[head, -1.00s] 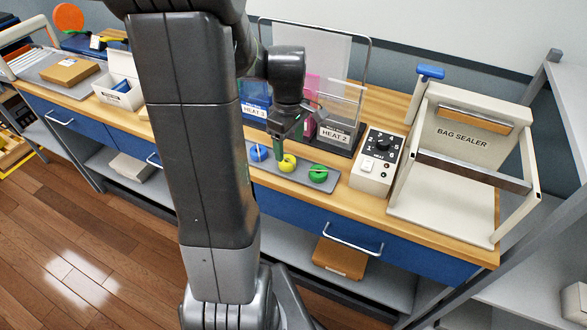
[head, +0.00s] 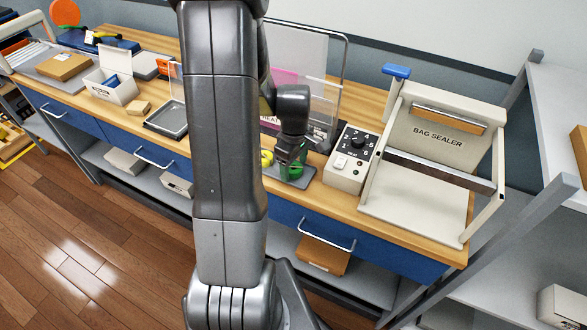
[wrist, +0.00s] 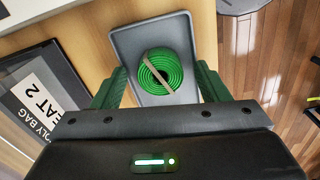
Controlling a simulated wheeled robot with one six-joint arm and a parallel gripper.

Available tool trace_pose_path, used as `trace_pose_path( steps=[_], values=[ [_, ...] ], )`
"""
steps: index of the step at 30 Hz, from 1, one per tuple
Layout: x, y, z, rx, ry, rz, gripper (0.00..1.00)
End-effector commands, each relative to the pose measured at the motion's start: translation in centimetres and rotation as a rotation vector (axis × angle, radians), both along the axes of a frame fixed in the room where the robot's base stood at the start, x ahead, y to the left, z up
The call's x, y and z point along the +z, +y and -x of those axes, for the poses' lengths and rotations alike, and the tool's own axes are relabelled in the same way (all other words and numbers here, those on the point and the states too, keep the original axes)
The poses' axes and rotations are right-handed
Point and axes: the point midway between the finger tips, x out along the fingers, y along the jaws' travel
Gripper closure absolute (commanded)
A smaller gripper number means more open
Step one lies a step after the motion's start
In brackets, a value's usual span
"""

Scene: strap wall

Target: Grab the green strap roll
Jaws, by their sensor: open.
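The green strap roll (wrist: 160,72) lies on a grey tray (wrist: 124,45) in the wrist view, with a pale band across it. My gripper (wrist: 157,88) is open, with one green finger on each side of the roll. Whether the fingers touch it I cannot tell. In the head view the green roll (head: 297,172) is partly hidden by my gripper (head: 290,165), which is low over the tray's right end. A yellow roll (head: 267,158) shows just left of it, partly hidden by my arm.
The bag sealer (head: 430,150) and a white control box with a dial (head: 347,160) stand right of the tray. The bench's front edge is close to the tray.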

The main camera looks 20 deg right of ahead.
Motion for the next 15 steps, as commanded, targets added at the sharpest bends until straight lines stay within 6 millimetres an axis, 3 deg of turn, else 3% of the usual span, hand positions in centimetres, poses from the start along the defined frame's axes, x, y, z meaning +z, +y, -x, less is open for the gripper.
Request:
trace_pose_path(
  steps=[3,10,15],
  values=[
    [0.01,-0.01,0.01,0.0,0.0,0.0,0.34],
    [0.02,0.0,0.0,0.0,0.0,0.0,0.79],
    [0.03,0.0,0.0,0.0,0.0,0.0,0.8]
  ],
)
